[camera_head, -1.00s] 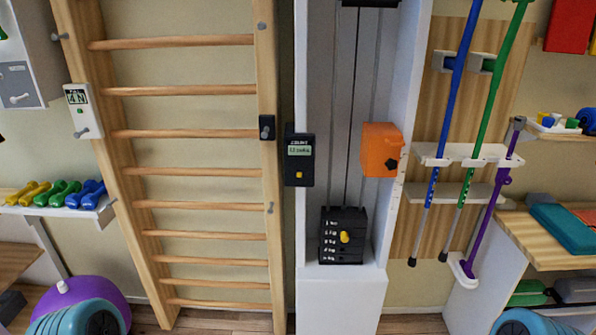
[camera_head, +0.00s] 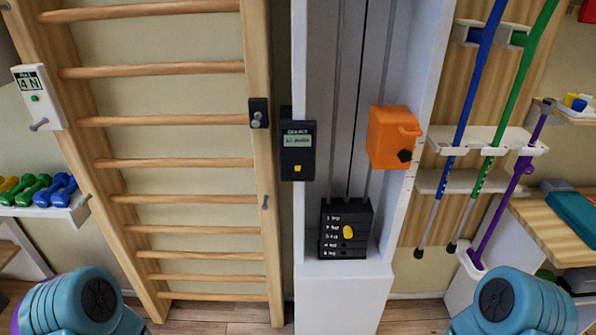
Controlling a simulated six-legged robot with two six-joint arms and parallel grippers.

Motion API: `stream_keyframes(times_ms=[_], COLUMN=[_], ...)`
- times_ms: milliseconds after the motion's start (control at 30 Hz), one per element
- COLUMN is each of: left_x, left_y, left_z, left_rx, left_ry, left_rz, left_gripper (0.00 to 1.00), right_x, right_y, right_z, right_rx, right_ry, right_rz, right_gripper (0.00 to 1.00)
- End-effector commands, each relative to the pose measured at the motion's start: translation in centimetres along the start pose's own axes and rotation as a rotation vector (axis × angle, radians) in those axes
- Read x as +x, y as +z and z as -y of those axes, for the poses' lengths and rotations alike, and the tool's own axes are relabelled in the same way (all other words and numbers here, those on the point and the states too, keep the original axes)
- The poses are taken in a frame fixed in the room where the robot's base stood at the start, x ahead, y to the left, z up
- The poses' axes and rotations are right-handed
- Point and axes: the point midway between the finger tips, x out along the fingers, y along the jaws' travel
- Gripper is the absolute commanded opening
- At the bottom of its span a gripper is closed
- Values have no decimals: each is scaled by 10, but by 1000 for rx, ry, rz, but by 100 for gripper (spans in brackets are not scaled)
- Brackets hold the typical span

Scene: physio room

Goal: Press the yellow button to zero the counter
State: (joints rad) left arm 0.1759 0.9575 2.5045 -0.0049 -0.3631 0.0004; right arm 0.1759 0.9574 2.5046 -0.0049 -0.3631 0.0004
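The counter (camera_head: 297,150) is a small black box with a greenish display, mounted on the left post of the white pulley frame. The text on its display is too small to read surely. The yellow button (camera_head: 297,168) sits on its front, below the display. Nothing covers it. At the bottom left and bottom right, teal rounded parts of my two arms show. My gripper fingers are not visible, and both arms are well below the counter and apart from it.
A black weight stack (camera_head: 346,228) with a yellow pin (camera_head: 348,232) stands below. An orange box (camera_head: 392,137) juts from the frame's right post. Wooden wall bars (camera_head: 160,163) are left. Blue (camera_head: 471,85) and green (camera_head: 517,85) poles hang right. Space before the counter is clear.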

Motion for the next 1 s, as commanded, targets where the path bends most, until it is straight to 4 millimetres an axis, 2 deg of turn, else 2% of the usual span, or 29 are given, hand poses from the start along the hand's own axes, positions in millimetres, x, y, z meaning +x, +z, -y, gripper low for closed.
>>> stream_keyframes(times_ms=[300,433,1000], left_x=[0,0,0], left_y=[0,0,0], left_z=[0,0,0], left_rx=[0,0,0], left_ry=[0,0,0], left_rz=[1,1,0], left_gripper=[43,0,0], right_x=[0,0,0], right_y=[0,0,0], right_z=[0,0,0], right_rx=[0,0,0], right_ry=[0,0,0], right_rz=[0,0,0], right_gripper=[43,43,43])
